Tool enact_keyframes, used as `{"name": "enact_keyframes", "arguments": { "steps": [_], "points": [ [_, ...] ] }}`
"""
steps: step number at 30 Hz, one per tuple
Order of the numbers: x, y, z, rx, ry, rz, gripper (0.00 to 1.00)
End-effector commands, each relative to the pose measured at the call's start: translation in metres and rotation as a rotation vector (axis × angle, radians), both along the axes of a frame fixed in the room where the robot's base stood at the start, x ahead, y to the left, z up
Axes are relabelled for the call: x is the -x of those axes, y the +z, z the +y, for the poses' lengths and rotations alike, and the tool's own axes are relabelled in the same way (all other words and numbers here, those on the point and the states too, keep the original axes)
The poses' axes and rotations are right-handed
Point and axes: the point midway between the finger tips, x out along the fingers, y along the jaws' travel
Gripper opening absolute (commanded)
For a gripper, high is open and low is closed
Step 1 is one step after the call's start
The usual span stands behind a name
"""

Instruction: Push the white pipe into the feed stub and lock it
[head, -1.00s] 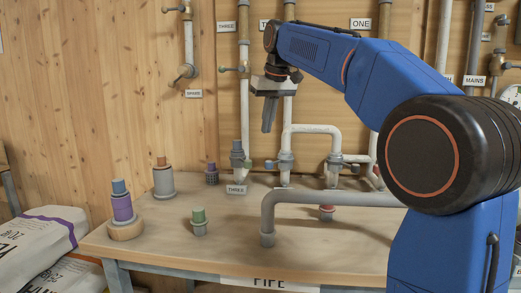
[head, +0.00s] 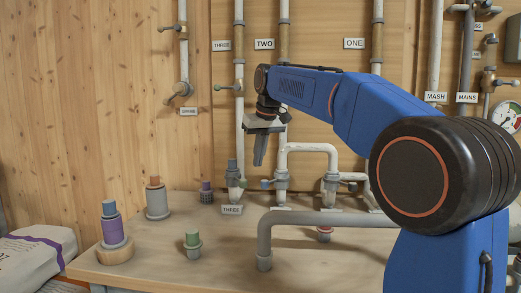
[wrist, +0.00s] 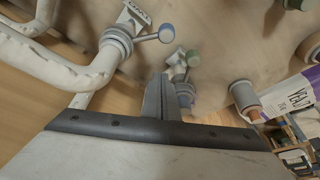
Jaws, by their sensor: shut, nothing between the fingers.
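The white pipe (head: 307,148) is an upside-down U on the bench, below the TWO and ONE labels. Its left leg meets a grey-collared feed stub (head: 281,182) with a blue-grey lever (head: 266,184). How deep the leg sits I cannot tell. In the wrist view the white pipe (wrist: 62,68) runs into this collar (wrist: 116,45), and the lever (wrist: 166,33) sticks out to the side. My gripper (head: 258,163) is shut and empty, pointing down, left of the pipe's top bend. Its fingers (wrist: 160,95) are together in the wrist view, apart from the pipe.
A grey pipe (head: 330,217) crosses the bench front. Several capped fittings, including a purple one (head: 111,228) and a green-topped one (head: 193,243), stand at the left. Vertical pipes (head: 239,110) line the wall behind.

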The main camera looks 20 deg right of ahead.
Motion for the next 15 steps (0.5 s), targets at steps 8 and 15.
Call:
{"name": "enact_keyframes", "arguments": {
  "steps": [8,15],
  "points": [
    [-0.007,-0.039,0.001,0.0,0.0,-0.001,0.0],
    [0.017,-0.044,-0.003,0.0,0.0,-0.001,0.0]
  ]
}}
